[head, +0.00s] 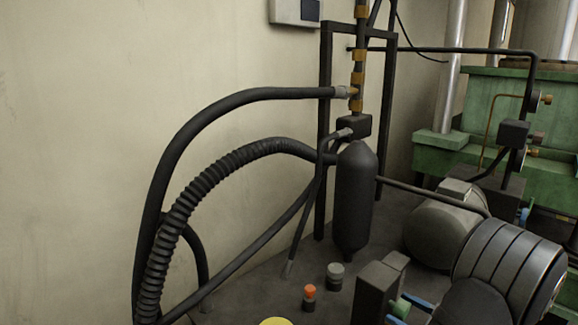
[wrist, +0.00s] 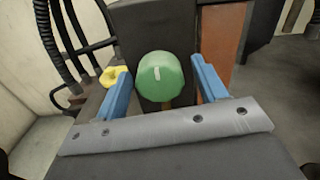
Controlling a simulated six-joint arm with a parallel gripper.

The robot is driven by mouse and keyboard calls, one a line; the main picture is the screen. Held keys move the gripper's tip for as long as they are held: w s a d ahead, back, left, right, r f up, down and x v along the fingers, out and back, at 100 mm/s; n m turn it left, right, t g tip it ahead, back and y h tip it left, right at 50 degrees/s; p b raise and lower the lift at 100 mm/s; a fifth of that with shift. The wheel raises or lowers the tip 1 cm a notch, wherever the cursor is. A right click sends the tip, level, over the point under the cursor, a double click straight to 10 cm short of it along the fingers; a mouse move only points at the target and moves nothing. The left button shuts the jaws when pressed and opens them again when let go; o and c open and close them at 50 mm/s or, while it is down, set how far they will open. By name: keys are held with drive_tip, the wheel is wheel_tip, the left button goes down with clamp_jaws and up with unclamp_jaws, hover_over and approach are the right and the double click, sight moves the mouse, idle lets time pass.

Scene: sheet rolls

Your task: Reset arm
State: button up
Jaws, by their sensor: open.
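My gripper (wrist: 160,72) is open, with its two blue fingers apart and nothing gripped. I cannot tell how deep the knob lies between the fingers.
A red button (head: 309,292) and a grey-topped one (head: 335,272) stand left of the box. A yellow part (head: 274,322) is at the bottom edge. Black hoses (head: 210,180) and a dark cylinder (head: 355,200) stand behind, near the wall. Green machinery (head: 500,95) is at the back right.

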drive_tip(key=shift+n, duration=0.8)
drive_tip(key=n, duration=1.1)
drive_tip(key=shift+n, duration=2.3)
drive_tip(key=m, duration=0.8)
drive_tip(key=shift+m, duration=0.9)
